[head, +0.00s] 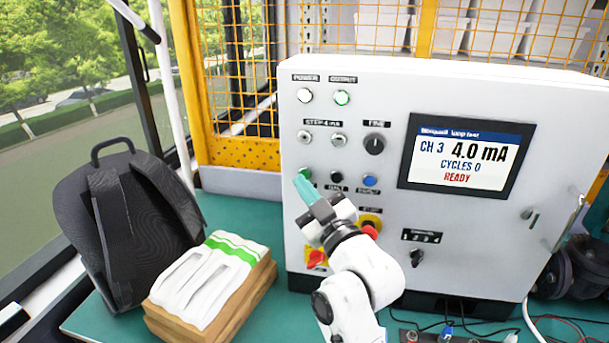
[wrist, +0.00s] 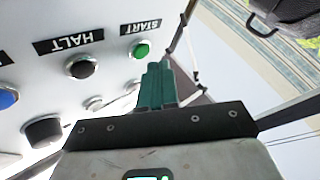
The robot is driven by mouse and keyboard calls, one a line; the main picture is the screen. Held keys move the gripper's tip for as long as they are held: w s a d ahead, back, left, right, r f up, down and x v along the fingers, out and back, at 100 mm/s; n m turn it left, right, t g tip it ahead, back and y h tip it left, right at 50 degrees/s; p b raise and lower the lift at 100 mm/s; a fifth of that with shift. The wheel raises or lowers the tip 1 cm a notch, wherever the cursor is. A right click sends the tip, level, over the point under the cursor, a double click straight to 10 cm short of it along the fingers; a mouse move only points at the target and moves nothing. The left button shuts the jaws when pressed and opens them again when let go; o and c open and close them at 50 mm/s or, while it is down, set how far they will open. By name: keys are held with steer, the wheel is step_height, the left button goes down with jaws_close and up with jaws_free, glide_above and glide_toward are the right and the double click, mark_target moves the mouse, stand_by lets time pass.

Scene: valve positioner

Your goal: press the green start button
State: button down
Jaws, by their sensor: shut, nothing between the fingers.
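The green start button (head: 305,173) is on the left part of the white panel, partly covered by my fingertips in the head view. In the wrist view the round green button (wrist: 142,49) shows whole under its START label. My gripper (head: 303,182) has teal fingers, shut and empty, pointing up and left at the panel. In the wrist view the fingertips (wrist: 157,67) appear just beside and below the button. I cannot tell how far they are from the panel face. The screen (head: 467,155) reads CH 3, 4.0 mA, CYCLES 0, READY.
A black HALT button (wrist: 81,66) and a blue button (head: 370,181) sit beside the start button. A red mushroom button (head: 369,231) and red knob (head: 317,258) are lower.

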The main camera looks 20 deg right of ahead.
steer(key=shift+w, duration=0.1)
steer(key=shift+w+d+b, duration=0.25)
steer(key=shift+b, duration=0.2)
steer(key=shift+w+d+b, duration=0.2)
steer(key=shift+w+b, duration=0.1)
steer(key=shift+b, duration=0.05)
stand_by(0.7)
stand_by(0.3)
steer(key=shift+s+a+p, duration=0.3)
steer(key=shift+s+a, duration=0.1)
steer(key=shift+s, duration=0.25)
steer(key=s+a+p, duration=0.1)
steer(key=s, duration=0.1)
steer(key=s+a+p, duration=0.1)
steer(key=s+a, duration=0.1)
stand_by(0.5)
stand_by(0.5)
